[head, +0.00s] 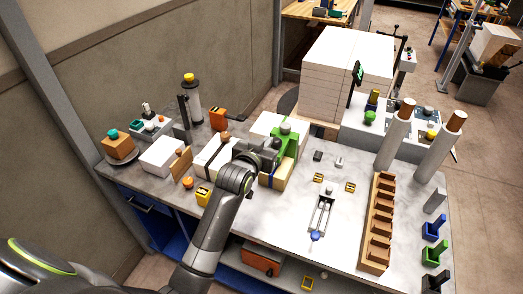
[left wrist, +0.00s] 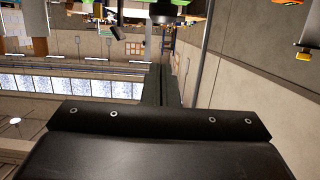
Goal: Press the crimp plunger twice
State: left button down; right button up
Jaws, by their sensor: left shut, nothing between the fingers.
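A green press-like fixture (head: 291,141) with a round grey knob (head: 285,127) on top stands near the middle of the workbench; I take this knob for the crimp plunger, though no label shows. My left gripper (head: 270,151) is just left of the green fixture, close to it, and hides part of it. I cannot tell whether it touches. In the left wrist view the left fingers (left wrist: 165,85) are together and empty. A dark round part (left wrist: 166,14) shows beyond their tips there; I cannot tell what it is. My right gripper is not in view.
White packages (head: 163,156) and a small yellow box (head: 203,194) lie left of my arm. A wooden compartment rack (head: 377,222) stands at the right with two tall rolls (head: 395,134) behind it. A slotted metal fixture (head: 321,213) lies in front. Bare bench (head: 345,205) shows around it.

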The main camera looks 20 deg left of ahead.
pick_arm(q)
jog(key=shift+b+v, duration=0.35)
jog(key=shift+v, duration=1.4)
jog(key=shift+r, duration=0.1)
